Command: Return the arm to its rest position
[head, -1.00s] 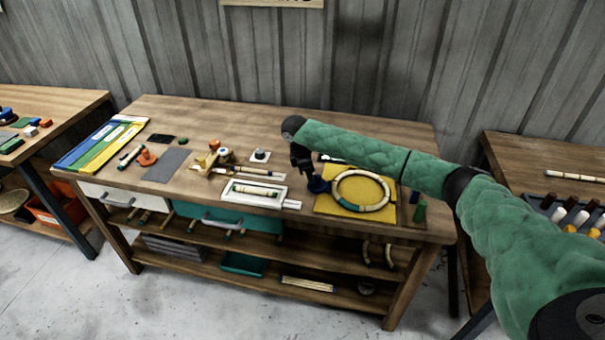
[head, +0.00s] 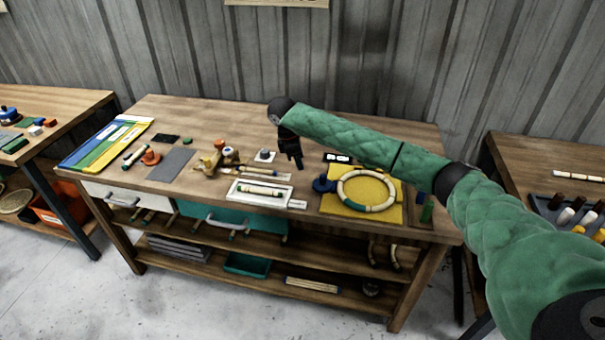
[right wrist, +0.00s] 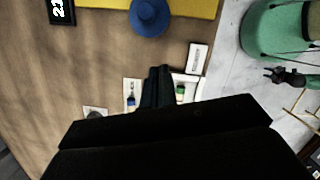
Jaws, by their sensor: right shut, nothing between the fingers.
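My right arm, in a green quilted sleeve, reaches across the head view from the right. Its black right gripper (head: 292,157) hangs above the bench, left of the yellow mat and behind the white tray. The fingers are shut and empty; they also show in the right wrist view (right wrist: 158,75), pointing at the bench. The bent rattan ring (head: 368,190) lies on the yellow mat (head: 335,206). A dark blue round piece (head: 323,185) sits at the ring's left side and shows in the right wrist view (right wrist: 150,17). My left gripper is not in view.
The wooden bench (head: 235,118) holds a white tray (head: 238,196) with a rattan piece, a grey mat (head: 171,164), and coloured boards (head: 105,142) at left. A black digital display (head: 338,158) stands behind the ring. A side table (head: 530,150) stands at right. The bench's back strip is clear.

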